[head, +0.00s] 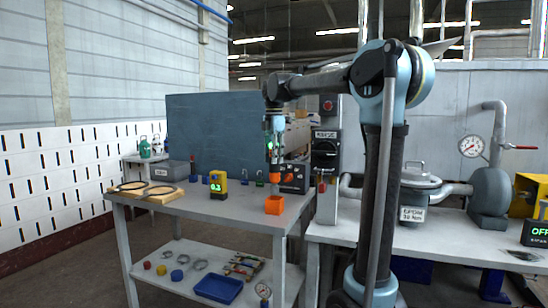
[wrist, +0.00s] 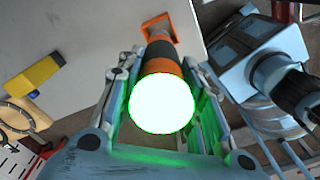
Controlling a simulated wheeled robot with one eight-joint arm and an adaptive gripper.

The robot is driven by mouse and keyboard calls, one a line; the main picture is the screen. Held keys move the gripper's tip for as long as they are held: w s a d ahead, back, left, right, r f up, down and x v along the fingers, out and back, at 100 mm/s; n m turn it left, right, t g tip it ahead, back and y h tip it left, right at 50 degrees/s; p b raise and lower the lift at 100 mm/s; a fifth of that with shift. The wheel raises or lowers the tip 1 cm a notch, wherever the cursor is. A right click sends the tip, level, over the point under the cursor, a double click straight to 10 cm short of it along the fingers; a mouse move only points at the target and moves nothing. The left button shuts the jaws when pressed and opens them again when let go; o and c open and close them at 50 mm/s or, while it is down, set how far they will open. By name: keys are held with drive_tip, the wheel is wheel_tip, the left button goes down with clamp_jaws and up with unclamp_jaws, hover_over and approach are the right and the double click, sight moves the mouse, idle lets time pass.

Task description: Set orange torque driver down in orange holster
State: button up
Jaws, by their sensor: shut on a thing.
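The orange torque driver (wrist: 161,66) has a dark grip band and a bright glowing round end that faces my wrist camera. My gripper (head: 274,150) is shut on it, with a finger on each side of the driver in the wrist view (wrist: 160,95). The orange holster (head: 275,204) is a small open box near the right front corner of the grey table. In the head view the driver hangs roughly upright above the holster, with a small gap. In the wrist view the holster (wrist: 160,28) shows beyond the driver, partly hidden by it.
A yellow gauge (head: 218,184) stands left of the holster on the table (head: 190,205). A dark device (head: 294,178) stands behind the holster. The table between gauge and holster is clear.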

sight(274, 175)
drive_tip(key=shift+f, duration=3.9)
drive_tip(key=o, duration=1.3)
drive_tip(key=shift+o, duration=0.2)
